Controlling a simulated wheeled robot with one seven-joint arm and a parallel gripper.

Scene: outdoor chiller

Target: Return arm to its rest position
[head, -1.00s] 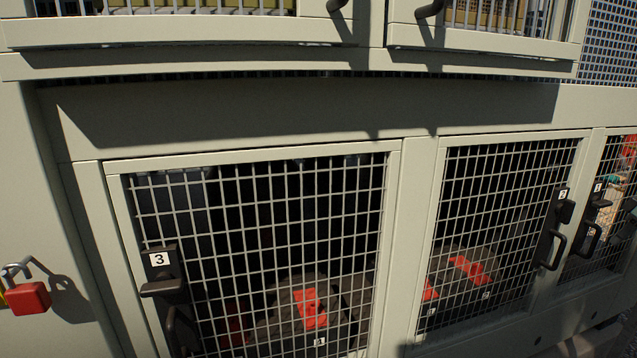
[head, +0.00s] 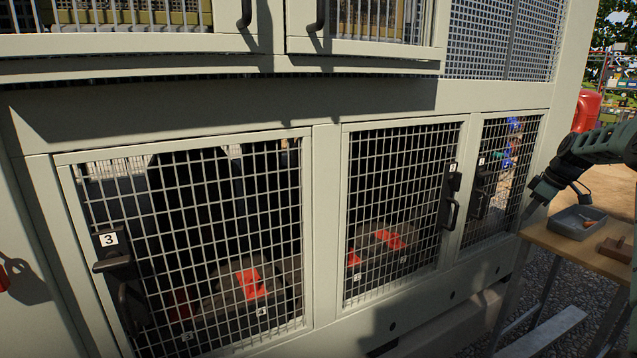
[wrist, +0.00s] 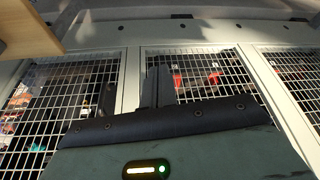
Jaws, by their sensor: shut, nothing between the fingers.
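My arm (head: 600,145) shows at the right edge of the head view, dark green, above a wooden bench and in front of the chiller's right end. Its lower end hangs left of a grey tray; the fingertips are too small to make out there. In the wrist view my gripper (wrist: 157,88) shows its dark fingers above the green housing, shut and empty. The fingers stand against the mesh doors, and I see no contact with them.
The chiller has mesh doors, with door 3 (head: 190,230) at left and a middle door (head: 400,210) beside it. The bench (head: 570,248) bears a grey tray (head: 577,222) and a brown block (head: 615,249). A red padlock is cut off at the left edge. Gravel lies below.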

